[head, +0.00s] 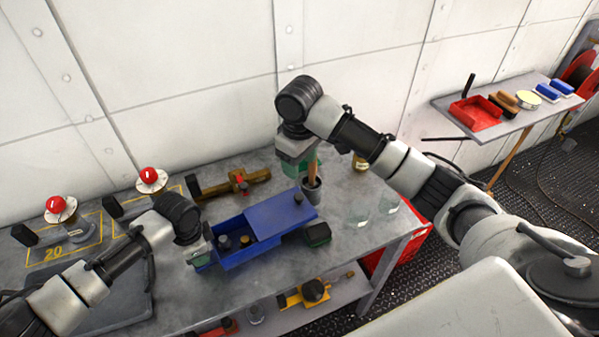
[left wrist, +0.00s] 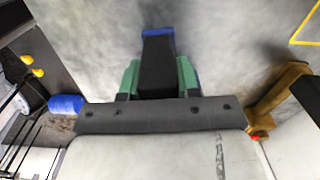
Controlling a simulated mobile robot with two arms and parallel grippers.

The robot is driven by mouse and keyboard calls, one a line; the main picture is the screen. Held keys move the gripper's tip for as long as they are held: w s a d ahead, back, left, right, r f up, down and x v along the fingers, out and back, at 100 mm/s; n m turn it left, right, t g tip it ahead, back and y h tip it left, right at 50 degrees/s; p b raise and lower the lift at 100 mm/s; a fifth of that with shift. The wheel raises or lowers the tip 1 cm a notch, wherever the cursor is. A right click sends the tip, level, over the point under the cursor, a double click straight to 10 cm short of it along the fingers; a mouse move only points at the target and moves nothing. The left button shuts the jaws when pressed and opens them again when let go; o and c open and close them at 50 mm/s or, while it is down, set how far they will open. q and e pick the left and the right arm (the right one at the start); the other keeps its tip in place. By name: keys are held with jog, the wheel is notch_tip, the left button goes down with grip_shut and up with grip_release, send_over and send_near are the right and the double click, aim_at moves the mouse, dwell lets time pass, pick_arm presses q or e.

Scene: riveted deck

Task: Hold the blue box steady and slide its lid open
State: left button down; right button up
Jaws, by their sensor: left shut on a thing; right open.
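The blue box (head: 238,262) sits on the grey table. Its blue lid (head: 272,219), with a dark knob (head: 298,198), is shifted right, leaving the left part of the box open. A dark piece (head: 224,242) and a brass-coloured piece (head: 245,240) show inside. My left gripper (head: 203,257) is at the box's left end. In the left wrist view, its green fingers are shut on a black block (left wrist: 157,66) with blue beyond it, seemingly the box's handle. My right gripper (head: 303,168) is open above and behind the lid's right end; its fingers are partly hidden.
A grey cup (head: 311,191) with a wooden-handled tool stands behind the lid's right end. Clear glasses (head: 358,212) stand further right. A brass tool (head: 235,184) lies behind the box. Red-knobbed fixtures (head: 150,178) stand left.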

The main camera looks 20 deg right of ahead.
dwell(0.4)
pick_arm(q)
jog(key=c, duration=0.7)
grip_release()
jog(key=shift+c, duration=0.2)
